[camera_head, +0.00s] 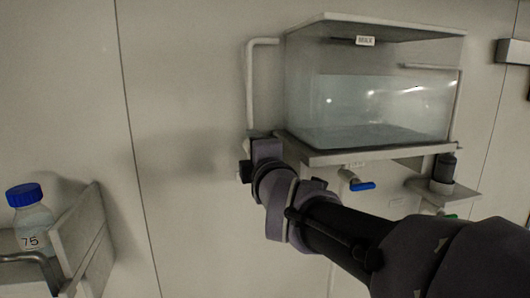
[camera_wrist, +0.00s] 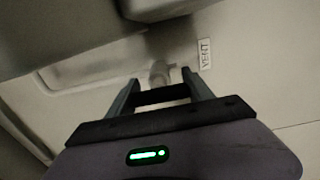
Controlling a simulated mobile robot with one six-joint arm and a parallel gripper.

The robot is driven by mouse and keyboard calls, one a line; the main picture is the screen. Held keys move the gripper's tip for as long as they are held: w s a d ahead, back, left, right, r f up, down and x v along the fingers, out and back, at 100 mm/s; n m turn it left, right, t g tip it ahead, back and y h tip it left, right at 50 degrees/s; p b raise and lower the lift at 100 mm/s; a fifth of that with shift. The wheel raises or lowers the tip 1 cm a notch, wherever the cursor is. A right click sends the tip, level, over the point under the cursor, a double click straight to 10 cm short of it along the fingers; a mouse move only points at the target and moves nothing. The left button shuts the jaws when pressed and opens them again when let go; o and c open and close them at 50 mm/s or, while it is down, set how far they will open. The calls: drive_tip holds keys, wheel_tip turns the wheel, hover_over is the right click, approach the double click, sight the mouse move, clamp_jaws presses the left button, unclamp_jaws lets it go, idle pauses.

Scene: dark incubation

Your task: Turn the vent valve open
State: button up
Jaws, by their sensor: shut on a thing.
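My gripper (camera_head: 248,168) is at the lower left corner of the tank, by the foot of the white pipe. In the wrist view, the fingers of my gripper (camera_wrist: 160,82) stand on both sides of the vent valve (camera_wrist: 160,72), a small, dim fitting beside the "VENT" label (camera_wrist: 205,53). A dark bar, seemingly its handle (camera_wrist: 162,95), spans between the fingers, and my gripper is shut on it. How far the handle is turned is hard to tell. In the head view my gripper and wrist hide the valve.
The clear water tank (camera_head: 370,100), marked "MAX", sits on a wall shelf (camera_head: 350,156). A blue-handled tap (camera_head: 361,186) hangs below it. A dark bottle (camera_head: 445,167) stands on a small ledge at right. A blue-capped bottle (camera_head: 33,220) marked 75 stands in a holder at lower left.

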idle(0.3)
drive_tip(key=o, duration=1.4)
drive_tip(key=shift+c, duration=0.2)
drive_tip(key=v, duration=1.7)
drive_tip(key=shift+s, duration=0.25)
